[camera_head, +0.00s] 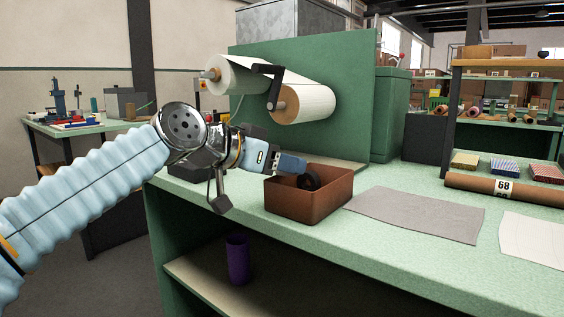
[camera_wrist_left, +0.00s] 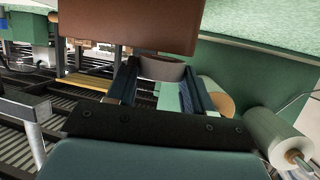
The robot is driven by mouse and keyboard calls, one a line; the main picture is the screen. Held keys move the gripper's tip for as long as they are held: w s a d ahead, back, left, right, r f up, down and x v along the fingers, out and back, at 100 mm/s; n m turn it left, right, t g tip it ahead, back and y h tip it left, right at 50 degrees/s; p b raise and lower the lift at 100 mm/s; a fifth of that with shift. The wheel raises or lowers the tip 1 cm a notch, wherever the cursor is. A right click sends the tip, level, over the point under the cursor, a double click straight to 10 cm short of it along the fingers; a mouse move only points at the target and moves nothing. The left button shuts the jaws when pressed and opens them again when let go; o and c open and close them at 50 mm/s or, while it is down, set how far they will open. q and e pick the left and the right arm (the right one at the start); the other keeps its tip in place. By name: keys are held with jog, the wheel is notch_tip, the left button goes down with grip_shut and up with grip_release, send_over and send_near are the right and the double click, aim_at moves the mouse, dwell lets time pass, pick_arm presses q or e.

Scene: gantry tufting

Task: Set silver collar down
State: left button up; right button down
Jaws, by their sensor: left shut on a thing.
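My left gripper (camera_head: 296,170) reaches in from the left and is shut on the silver collar (camera_head: 309,181), a short ring that looks dark grey here. The collar shows against the open top of a brown box (camera_head: 308,207); I cannot tell whether it touches the box. In the left wrist view the collar (camera_wrist_left: 161,68) sits between the two blue fingers of the left gripper (camera_wrist_left: 160,78). The brown box (camera_wrist_left: 130,25) fills the top of that view, close to the fingertips. The inside of the box is mostly hidden. My right gripper is not in view.
The box stands on a green bench (camera_head: 400,250). A grey sheet (camera_head: 420,214) lies right of it, and a brown tube (camera_head: 505,189) beyond. White rolls (camera_head: 305,103) on a green panel (camera_head: 345,80) rise behind. A purple cup (camera_head: 237,258) stands on the lower shelf.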

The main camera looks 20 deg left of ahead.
pick_arm(q)
jog(key=shift+f, duration=0.35)
jog(key=o, duration=1.1)
jog(key=shift+c, duration=0.2)
jog(key=shift+r+p, duration=0.3)
jog(key=shift+r, duration=0.3)
jog(key=v, duration=1.2)
